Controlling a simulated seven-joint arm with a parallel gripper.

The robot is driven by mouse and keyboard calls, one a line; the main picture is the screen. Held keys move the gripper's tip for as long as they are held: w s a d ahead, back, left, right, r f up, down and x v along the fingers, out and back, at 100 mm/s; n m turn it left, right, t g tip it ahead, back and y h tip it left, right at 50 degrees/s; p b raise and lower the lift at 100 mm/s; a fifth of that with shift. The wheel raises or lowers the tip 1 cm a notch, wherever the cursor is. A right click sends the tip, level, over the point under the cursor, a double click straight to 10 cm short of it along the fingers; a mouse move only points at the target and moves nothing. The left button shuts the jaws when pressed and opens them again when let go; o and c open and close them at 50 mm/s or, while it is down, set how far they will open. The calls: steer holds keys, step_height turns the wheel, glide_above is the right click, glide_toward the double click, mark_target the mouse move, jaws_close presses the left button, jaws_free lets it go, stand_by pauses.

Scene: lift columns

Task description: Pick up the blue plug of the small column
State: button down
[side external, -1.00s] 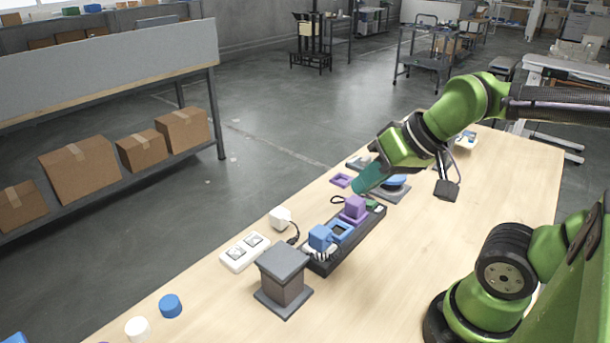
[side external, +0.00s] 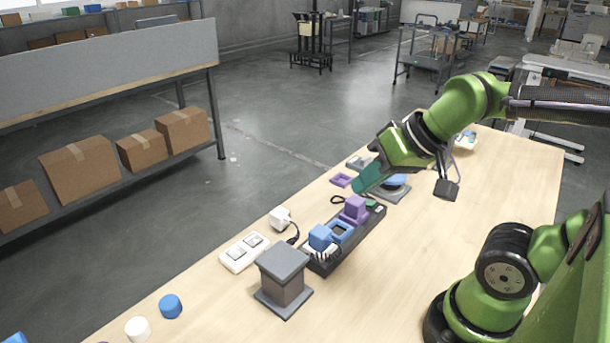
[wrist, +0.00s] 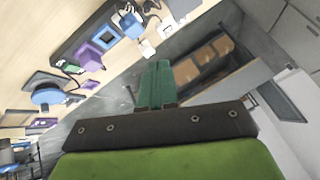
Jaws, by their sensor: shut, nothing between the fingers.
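A blue block-shaped plug (side external: 320,238) sits at the near end of a dark strip (side external: 325,267) on the table. It also shows near the top of the wrist view (wrist: 131,24). A grey column (side external: 284,282) with a wide square top and base stands upright just in front of the strip. My gripper (side external: 366,186) is above the table near the strip's far end, apart from the blue plug. Its teal fingers (wrist: 157,83) are together and hold nothing.
On the strip are a blue square frame (side external: 341,231) and a purple block (side external: 355,208). Beyond lies a blue disc (side external: 398,181) on a grey plate. A white socket (side external: 244,252) and white plug (side external: 280,217) lie left. The table's right side is largely clear.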

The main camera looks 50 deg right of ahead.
steer(key=c, duration=1.8)
jaws_free()
steer(key=o, duration=1.3)
steer(key=n+g+h, duration=0.2)
steer(key=n+g, duration=0.2)
steer(key=g, duration=0.2)
glide_toward(321, 231)
steer(key=f, duration=0.7)
steer(key=w+f, duration=0.1)
steer(key=f, duration=0.2)
steer(key=shift+f, duration=0.3)
